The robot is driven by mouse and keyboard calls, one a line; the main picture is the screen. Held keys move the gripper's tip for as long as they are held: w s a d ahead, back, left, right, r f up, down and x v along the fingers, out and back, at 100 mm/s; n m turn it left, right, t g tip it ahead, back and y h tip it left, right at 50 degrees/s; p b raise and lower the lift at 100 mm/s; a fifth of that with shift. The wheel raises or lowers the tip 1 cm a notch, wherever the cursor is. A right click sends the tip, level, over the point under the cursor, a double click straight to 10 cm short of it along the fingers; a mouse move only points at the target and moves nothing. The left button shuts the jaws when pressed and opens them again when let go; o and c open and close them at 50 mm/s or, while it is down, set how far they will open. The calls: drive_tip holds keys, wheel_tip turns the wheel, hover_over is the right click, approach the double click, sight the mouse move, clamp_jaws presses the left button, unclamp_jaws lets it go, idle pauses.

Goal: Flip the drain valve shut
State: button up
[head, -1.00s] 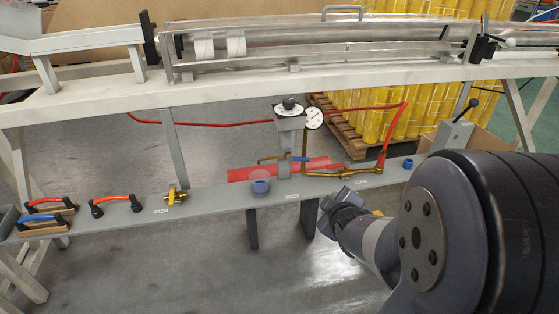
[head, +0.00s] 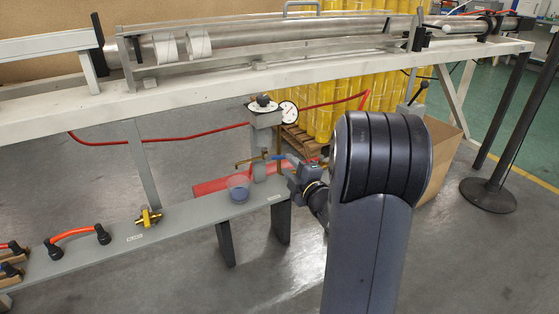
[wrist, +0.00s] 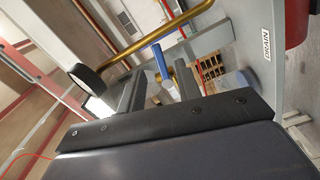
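The drain valve has a blue lever (wrist: 160,62) beside a curved brass pipe (wrist: 145,42) in the wrist view. A DRAIN label (wrist: 267,43) is on the grey bench edge there. In the head view the blue lever (head: 278,157) is small, next to the brass pipe under the gauge. My gripper (head: 294,172) is at the right of this lever, and my arm hides the piping behind it. In the wrist view my gripper (wrist: 161,80) is open, its two grey fingers on either side of the blue lever. Contact with the lever cannot be told.
A white dial gauge (head: 288,115) stands above the pipework. A red cylinder (head: 210,186), a clear cup with blue (head: 239,190) and a yellow valve (head: 148,217) are along the grey bench (head: 185,212). A black post (head: 490,195) stands at right.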

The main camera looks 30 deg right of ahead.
sight(281, 158)
drive_tip(key=w, duration=0.5)
drive_tip(key=shift+w+a+b, duration=0.1)
drive_tip(key=shift+w+b, duration=0.3)
drive_tip(key=shift+c, duration=0.3)
clamp_jaws()
